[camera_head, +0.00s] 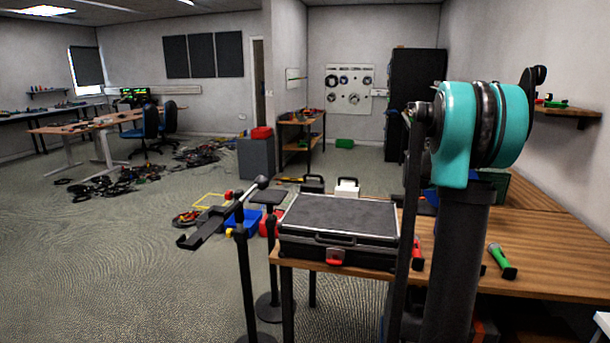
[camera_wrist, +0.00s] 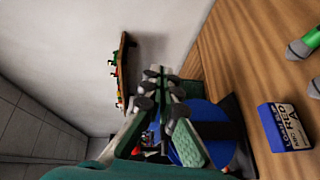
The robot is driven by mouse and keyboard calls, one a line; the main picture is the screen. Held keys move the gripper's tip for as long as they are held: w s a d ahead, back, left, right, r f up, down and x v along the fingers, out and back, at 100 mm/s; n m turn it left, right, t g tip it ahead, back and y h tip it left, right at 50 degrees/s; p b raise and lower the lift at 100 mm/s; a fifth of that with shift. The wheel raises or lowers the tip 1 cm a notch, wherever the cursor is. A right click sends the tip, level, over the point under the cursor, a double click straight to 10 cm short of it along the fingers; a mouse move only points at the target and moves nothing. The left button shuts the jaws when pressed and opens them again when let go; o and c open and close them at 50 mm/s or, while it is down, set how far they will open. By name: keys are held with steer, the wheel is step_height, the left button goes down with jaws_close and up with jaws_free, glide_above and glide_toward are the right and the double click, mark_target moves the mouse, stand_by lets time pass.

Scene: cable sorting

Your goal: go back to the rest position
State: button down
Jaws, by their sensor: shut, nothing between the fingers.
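My gripper (camera_wrist: 159,77) shows in the wrist view with its fingers drawn together at the tips and nothing between them. It is clear of the table top and points past the table towards the wall. In the head view my arm with its teal joint stands at the right, in front of the table; I cannot make out the fingers there.
A black case (camera_head: 340,217) lies closed on the wooden table (camera_head: 560,235). A green-handled tool (camera_head: 502,262) lies to its right. A blue-and-white box (camera_wrist: 285,127) and a blue round thing (camera_wrist: 205,120) show in the wrist view. A wall shelf (camera_head: 568,112) is at the right.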

steer(key=s+a+f+m+y, duration=0.1)
steer(key=s+a+f+y, duration=0.7)
steer(key=s+a+f, duration=0.8)
steer(key=s+a+f+m+y, duration=0.1)
steer(key=s+a+f+y, duration=0.7)
steer(key=s+a+f, duration=0.8)
steer(key=a, duration=0.6)
steer(key=shift+s+a+f, duration=0.2)
steer(key=shift+s+a, duration=0.05)
steer(key=shift+s, duration=0.1)
